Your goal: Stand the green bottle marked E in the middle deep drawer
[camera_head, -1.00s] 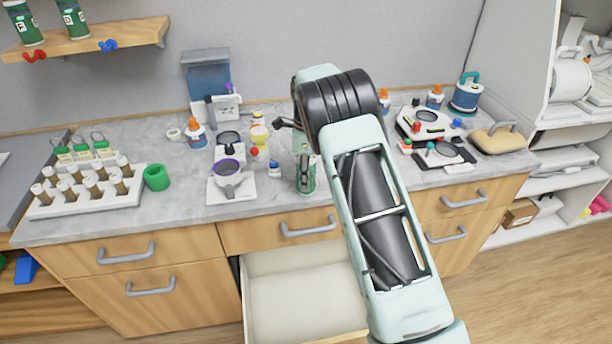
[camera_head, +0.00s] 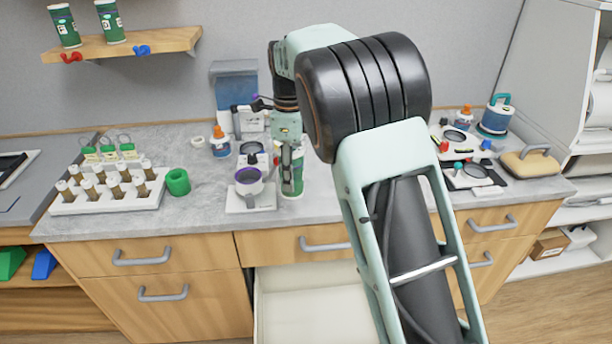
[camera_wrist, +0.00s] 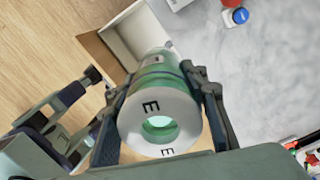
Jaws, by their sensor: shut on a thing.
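The green bottle marked E (camera_head: 292,178) is in my gripper (camera_head: 288,150), above the front part of the counter in the head view. In the wrist view the bottle's white end with E marks (camera_wrist: 152,108) faces the camera, between the two fingers of my gripper (camera_wrist: 160,78). The fingers are shut on its sides. I cannot tell whether the bottle's base touches the counter. The middle deep drawer (camera_head: 310,312) is pulled open below the counter and its visible inside is bare. Part of the drawer (camera_wrist: 136,36) shows beyond the bottle in the wrist view. My arm hides its right side.
A green ring (camera_head: 178,182) and a white rack of corked vials (camera_head: 108,200) are farther left. Instruments (camera_head: 470,170) stand on the right of the counter. Two green bottles (camera_head: 64,26) stand on the shelf.

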